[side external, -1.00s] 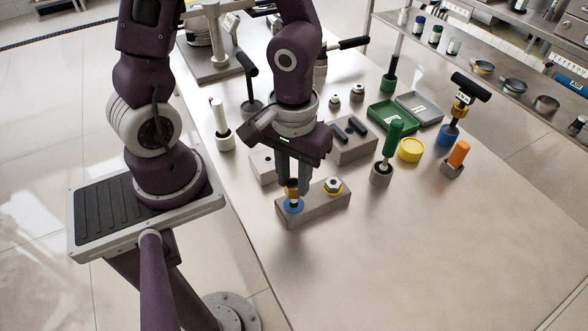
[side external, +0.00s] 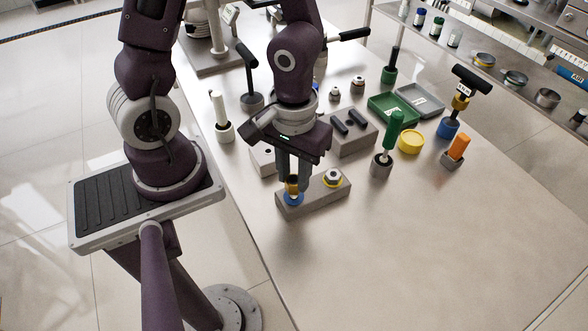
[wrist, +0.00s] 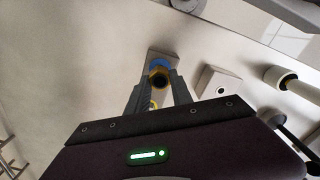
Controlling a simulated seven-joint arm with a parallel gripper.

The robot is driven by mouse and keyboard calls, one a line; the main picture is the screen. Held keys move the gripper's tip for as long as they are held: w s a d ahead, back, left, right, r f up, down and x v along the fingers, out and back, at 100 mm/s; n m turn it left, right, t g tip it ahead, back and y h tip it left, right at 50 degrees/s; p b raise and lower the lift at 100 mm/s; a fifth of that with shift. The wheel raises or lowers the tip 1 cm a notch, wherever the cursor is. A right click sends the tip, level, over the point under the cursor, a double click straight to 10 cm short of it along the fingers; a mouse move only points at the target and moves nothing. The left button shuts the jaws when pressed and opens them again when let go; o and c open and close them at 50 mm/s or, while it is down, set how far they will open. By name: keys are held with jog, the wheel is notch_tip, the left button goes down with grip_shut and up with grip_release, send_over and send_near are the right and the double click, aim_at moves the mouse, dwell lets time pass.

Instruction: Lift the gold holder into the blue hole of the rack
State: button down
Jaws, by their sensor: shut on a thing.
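The gold holder (side external: 292,184) is upright between the fingers of my gripper (side external: 293,180), which is shut on it. The holder is at the blue hole (side external: 293,199) at the left end of the grey rack (side external: 315,201). Its lower end is over or in the blue ring; how deep it sits I cannot tell. In the wrist view the gold holder (wrist: 159,77) shows dark-topped between the fingertips, with the blue ring (wrist: 160,64) just beyond it. A silver nut-shaped piece on a yellow ring (side external: 333,178) occupies the rack's right end.
A grey block with black pieces (side external: 352,133) and a lighter block (side external: 264,160) stand close behind my gripper. A green-handled tool (side external: 389,140) and a yellow round lid (side external: 411,142) are to the right. The front of the table is clear.

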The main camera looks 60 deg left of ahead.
jog(key=shift+w+f, duration=0.1)
jog(key=shift+f, duration=1)
jog(key=c, duration=1.1)
grip_release()
jog(key=shift+f, duration=0.1)
jog(key=shift+o, duration=0.2)
jog(key=s+a+r+m+t, duration=0.2)
jog(key=r+m, duration=0.1)
jog(key=r, duration=0.8)
jog(key=s+a+r+m+t, duration=0.2)
jog(key=s+r+m+t, duration=0.1)
jog(key=r, duration=0.8)
jog(key=shift+a+t, duration=0.15)
jog(key=shift+t, duration=0.15)
